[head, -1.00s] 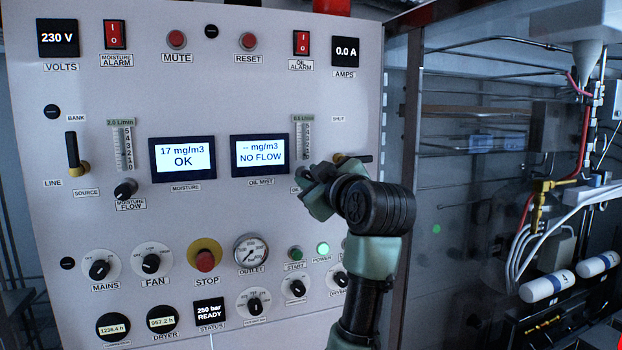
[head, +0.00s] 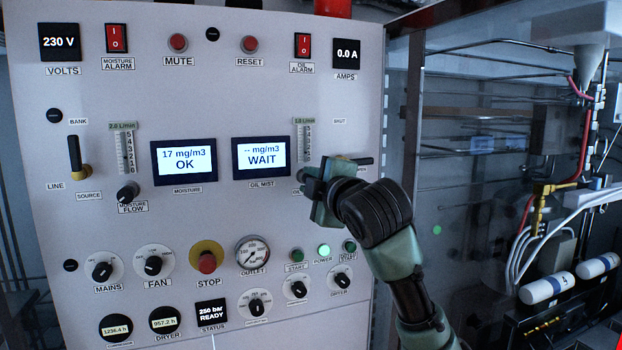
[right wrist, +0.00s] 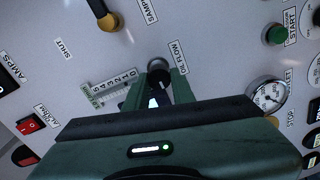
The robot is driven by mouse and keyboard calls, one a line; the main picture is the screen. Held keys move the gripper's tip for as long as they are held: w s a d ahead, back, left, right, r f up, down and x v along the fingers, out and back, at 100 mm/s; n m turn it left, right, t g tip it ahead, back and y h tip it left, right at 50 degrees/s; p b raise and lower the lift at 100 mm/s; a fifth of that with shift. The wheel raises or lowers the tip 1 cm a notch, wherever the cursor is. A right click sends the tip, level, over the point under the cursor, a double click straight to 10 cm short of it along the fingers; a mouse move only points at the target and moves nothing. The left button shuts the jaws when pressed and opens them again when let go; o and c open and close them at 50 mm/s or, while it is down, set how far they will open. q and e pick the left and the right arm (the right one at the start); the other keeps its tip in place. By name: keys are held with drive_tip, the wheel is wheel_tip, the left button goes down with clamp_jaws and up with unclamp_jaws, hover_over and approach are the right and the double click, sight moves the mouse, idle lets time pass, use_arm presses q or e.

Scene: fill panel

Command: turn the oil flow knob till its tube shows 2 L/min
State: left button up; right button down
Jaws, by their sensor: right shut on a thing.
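The oil flow knob (right wrist: 160,78) is dark and round, beside its OIL FLOW label in the right wrist view. My right gripper (right wrist: 160,90) is shut on it, one finger on either side; it also shows in the head view (head: 312,186), hiding most of the knob. The oil flow tube (head: 303,142) stands above the knob, with a small green readout on top that seems to read 1.0 L/min. It also shows in the right wrist view (right wrist: 112,86). The oil mist screen (head: 261,158) reads "-- mg/m3 WAIT". My left gripper is in neither view.
A lever (head: 352,161) sits just right of my right gripper. The moisture flow knob (head: 128,192) and its tube (head: 125,150), reading 2.0 L/min, are at the left. The outlet gauge (head: 252,252), green buttons and the stop button (head: 207,262) lie below.

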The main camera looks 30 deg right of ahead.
drive_tip(key=shift+s+d+r, duration=0.1)
drive_tip(key=shift+r, duration=0.25)
drive_tip(key=c, duration=1.2)
unclamp_jaws()
drive_tip(key=shift+f, duration=0.1)
drive_tip(key=shift+n, duration=0.3)
drive_tip(key=b+v, duration=0.3)
drive_tip(key=v, duration=0.5)
